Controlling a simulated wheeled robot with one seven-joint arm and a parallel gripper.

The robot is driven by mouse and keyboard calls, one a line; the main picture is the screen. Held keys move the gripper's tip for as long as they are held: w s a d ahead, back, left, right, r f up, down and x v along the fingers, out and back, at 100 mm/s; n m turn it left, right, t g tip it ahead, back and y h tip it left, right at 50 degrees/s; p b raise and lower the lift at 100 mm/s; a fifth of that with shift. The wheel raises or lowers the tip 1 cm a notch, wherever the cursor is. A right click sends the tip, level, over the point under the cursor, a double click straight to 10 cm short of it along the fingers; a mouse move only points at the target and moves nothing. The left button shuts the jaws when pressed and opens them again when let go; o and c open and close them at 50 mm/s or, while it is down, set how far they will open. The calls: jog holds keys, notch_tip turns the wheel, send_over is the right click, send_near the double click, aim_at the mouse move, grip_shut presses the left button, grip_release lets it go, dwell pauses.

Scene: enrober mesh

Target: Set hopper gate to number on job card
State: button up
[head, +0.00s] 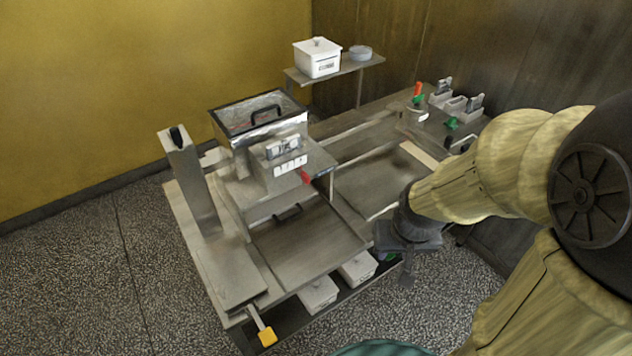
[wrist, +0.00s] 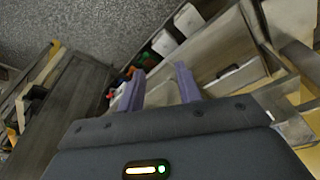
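The hopper (head: 258,117) is a metal box with a clear lid and black handle on the machine's left part. Below its front is a scale plate with white number labels (head: 290,165), too small to read. A red pointer or lever (head: 305,177) sits at the plate's right end and looks like the gate's marker. A job card cannot be made out for certain. My gripper (head: 407,275) hangs in front of the bench's right side, well apart from the hopper. In the wrist view its two purple-grey fingers (wrist: 158,88) stand apart with nothing between them.
A white lidded box (head: 318,60) stands on the rear shelf beside a grey round stack (head: 361,52). White boxes (head: 318,294) sit on the lower shelf. A yellow-ended handle (head: 267,337) juts out at the front left. Red and green knobs (head: 418,96) stand at the back right.

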jog(key=w+f+n+t+y+b, duration=0.1)
jog(key=w+f+t+b, duration=0.25)
jog(key=w+b, duration=0.3)
jog(key=w+f+n+t+b, duration=0.1)
jog(key=w+f+t+b, duration=0.2)
jog(key=w+t+b, duration=0.35)
jog(key=s+a+f+n+t+y+b, duration=0.1)
jog(key=a+n+y+b, duration=0.3)
jog(key=b, duration=1.1)
jog(key=a+t+y, duration=0.1)
jog(key=a+y, duration=0.2)
jog(key=y, duration=0.2)
jog(key=shift+s+a+f+n, duration=0.15)
jog(key=shift+a+n, duration=0.05)
jog(key=shift+n, duration=0.2)
jog(key=p+x, duration=0.1)
jog(key=p, duration=0.1)
jog(key=p+x, duration=0.2)
jog(key=p, duration=0.1)
jog(key=p+x, duration=0.2)
jog(key=shift+a+r+p, duration=0.1)
jog(key=shift+r+p, duration=0.15)
jog(key=shift+p, duration=0.1)
